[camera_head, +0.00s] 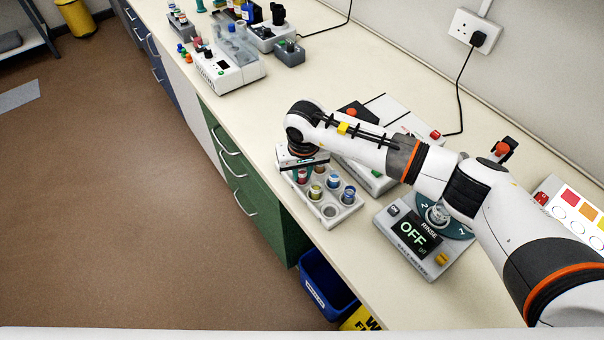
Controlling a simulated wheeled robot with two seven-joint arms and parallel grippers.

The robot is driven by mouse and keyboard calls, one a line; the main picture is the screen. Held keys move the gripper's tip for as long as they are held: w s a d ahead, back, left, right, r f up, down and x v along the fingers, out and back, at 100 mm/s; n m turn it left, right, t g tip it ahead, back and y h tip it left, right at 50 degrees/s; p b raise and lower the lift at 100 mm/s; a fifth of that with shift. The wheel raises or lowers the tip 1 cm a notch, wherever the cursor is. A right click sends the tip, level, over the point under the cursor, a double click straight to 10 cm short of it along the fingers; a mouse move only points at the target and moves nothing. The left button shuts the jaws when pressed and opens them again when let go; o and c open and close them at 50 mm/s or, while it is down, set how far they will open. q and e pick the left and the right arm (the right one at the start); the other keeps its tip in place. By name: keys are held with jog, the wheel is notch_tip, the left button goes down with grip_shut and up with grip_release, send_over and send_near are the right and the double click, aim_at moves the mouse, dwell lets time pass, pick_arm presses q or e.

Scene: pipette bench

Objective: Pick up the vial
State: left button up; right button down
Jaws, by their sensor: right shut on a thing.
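A pale grey rack (345,213) on the bench holds several vials. A vial with a yellowish top (316,192) and two with blue tops, one in the middle (333,181) and one at the right (348,193), stand upright in it. A red-topped vial (302,175) is at the rack's far left, right under my right gripper (303,168). My right gripper points down over that end of the rack and is shut on a vial, apparently the red one; the fingertips are mostly hidden. My left gripper is out of view.
Other devices lie behind my right arm. A white instrument (228,66) and small bottles stand at the far left. The bench's front edge is close to the rack; a blue bin (325,285) is below.

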jog(key=shift+r, duration=0.1)
jog(key=shift+r, duration=0.25)
notch_tip(320, 180, up, 9)
jog(key=b, duration=0.3)
jog(key=shift+r+b, duration=0.2)
jog(key=shift+b, duration=0.15)
